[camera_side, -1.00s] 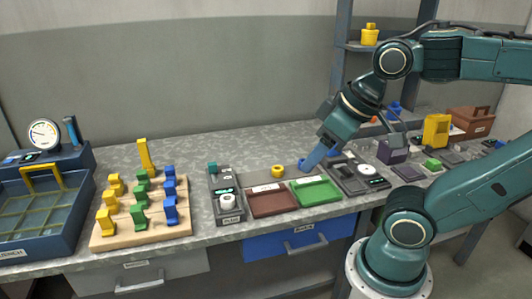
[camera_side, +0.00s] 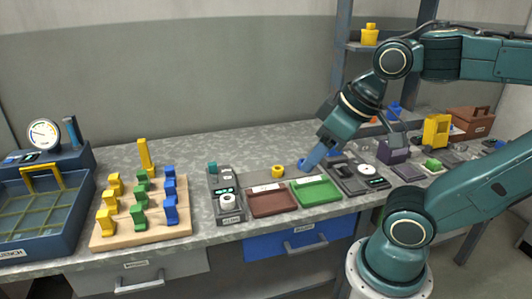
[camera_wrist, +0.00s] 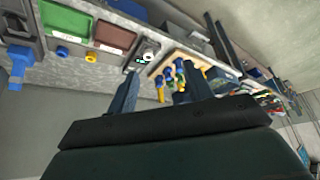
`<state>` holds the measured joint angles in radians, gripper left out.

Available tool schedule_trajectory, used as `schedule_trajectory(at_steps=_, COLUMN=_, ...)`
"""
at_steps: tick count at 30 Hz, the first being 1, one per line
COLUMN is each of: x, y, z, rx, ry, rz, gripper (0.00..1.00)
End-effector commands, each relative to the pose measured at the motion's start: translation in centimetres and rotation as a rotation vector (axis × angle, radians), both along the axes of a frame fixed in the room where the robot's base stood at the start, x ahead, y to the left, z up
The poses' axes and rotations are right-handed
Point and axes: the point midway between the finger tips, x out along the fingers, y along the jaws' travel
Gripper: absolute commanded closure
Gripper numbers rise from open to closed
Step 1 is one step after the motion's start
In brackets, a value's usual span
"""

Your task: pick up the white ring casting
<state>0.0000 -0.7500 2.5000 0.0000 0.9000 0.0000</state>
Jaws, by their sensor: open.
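The white ring casting (camera_side: 227,200) lies flat on the front part of a narrow grey unit (camera_side: 226,218), between the wooden peg board and the red-brown tray. It shows small in the wrist view (camera_wrist: 149,57), beyond my fingers. My gripper (camera_wrist: 161,72) has its two dark fingers spread apart with nothing held between them. In the side view my wrist is above the bench to the right of the ring, well apart from it.
A wooden board (camera_side: 100,240) with yellow, green and blue blocks stands left of the unit. A red-brown tray (camera_side: 272,208) and a green tray (camera_side: 318,198) lie to its right. A yellow ring (camera_side: 277,171) sits behind them. A blue basket (camera_side: 45,245) fills the far left.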

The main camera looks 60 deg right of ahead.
Motion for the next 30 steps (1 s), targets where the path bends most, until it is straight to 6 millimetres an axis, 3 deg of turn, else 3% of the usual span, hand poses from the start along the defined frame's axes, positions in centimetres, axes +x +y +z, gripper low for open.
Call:
schedule_trajectory(at_steps=9, x=0.0, y=0.0, z=0.0, rx=0.000, ry=0.000, rz=0.000, gripper=0.51)
schedule_trajectory(at_steps=14, x=0.0, y=0.0, z=0.0, rx=0.000, ry=0.000, rz=0.000, gripper=0.79)
schedule_trajectory(at_steps=24, x=0.1, y=0.0, z=0.1, rx=0.002, ry=0.002, rz=-0.004, gripper=0.79)
schedule_trajectory(at_steps=30, x=1.3, y=-0.1, z=0.5, rx=0.021, ry=0.024, rz=-0.047, gripper=0.79)
